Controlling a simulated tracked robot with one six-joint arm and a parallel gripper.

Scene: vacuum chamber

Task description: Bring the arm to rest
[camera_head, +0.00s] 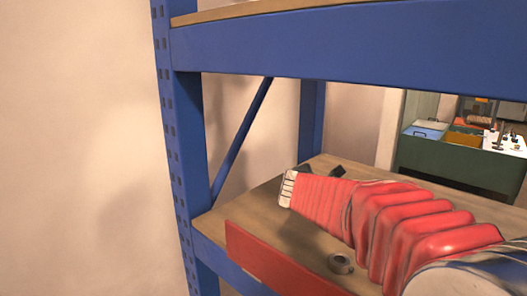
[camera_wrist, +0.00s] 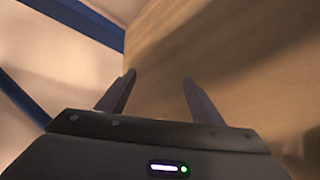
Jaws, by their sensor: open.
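My arm, in a red ribbed sleeve, reaches in from the lower right of the head view over the wooden shelf (camera_head: 240,205). My gripper (camera_head: 322,170) is beyond the sleeve's white end, partly hidden by it, with its dark fingers just showing. In the wrist view my gripper (camera_wrist: 158,85) has its two fingers spread apart, with nothing between them. The wooden board surface (camera_wrist: 235,60) lies beyond the fingers.
A blue rack upright (camera_head: 178,140) stands left, and a blue beam (camera_head: 350,42) runs above my arm. A green bench (camera_head: 455,160) with bins stands behind at right.

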